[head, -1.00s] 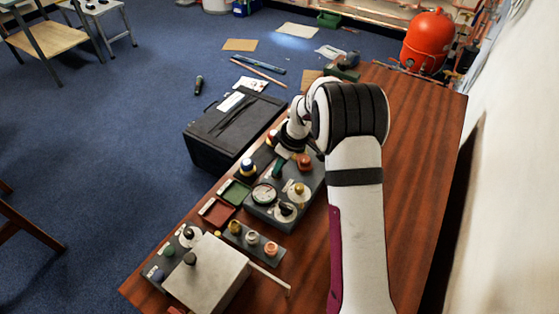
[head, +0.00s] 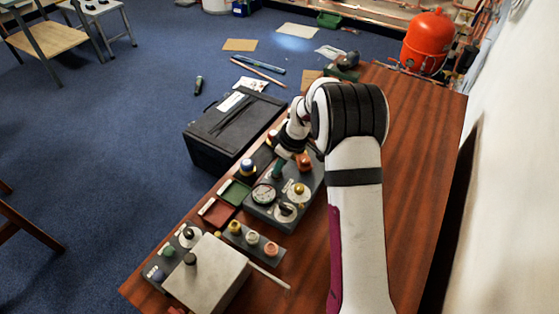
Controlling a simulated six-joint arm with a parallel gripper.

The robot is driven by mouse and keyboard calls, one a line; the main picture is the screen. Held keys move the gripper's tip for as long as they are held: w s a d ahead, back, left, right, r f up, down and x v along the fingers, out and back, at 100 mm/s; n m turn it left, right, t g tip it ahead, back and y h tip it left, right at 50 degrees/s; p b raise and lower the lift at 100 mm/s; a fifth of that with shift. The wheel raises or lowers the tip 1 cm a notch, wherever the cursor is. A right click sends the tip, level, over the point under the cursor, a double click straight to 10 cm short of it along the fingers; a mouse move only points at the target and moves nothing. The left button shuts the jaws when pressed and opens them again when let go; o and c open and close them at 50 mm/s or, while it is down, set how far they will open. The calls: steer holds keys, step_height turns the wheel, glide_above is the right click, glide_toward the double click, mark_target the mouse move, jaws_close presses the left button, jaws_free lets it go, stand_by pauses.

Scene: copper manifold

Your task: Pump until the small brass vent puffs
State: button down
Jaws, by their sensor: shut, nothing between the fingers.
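A grey block (head: 262,213) on the wooden bench carries a round white-faced dial gauge (head: 263,193). A small brass knob on a pale disc (head: 299,189), which may be the vent, sits to the gauge's right, and no puff shows at it. A black knob (head: 286,209) is nearer the camera. A red-orange knob (head: 304,161) is at the block's far end. A teal-green upright part (head: 276,170), possibly the pump handle, stands at the far left of the block. My gripper (head: 283,155) is shut and empty, low over that part; contact cannot be told. Its fingertips are small and partly hidden.
A black case (head: 225,135) stands left of the bench. Green (head: 236,191) and red (head: 216,212) trays, a row of knobs (head: 252,238) and a pale metal box (head: 210,275) lie nearer. The bench right of my arm (head: 425,170) is clear.

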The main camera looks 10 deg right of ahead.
steer(key=a+v, duration=0.1)
steer(key=v, duration=1.3)
steer(key=shift+w, duration=0.4)
steer(key=shift+r, duration=0.1)
steer(key=x, duration=1.1)
steer(key=shift+s+d, duration=0.15)
steer(key=shift+s, duration=0.05)
steer(key=shift+f, duration=0.65)
steer(key=shift+f, duration=1)
steer(key=shift+s+f, duration=0.15)
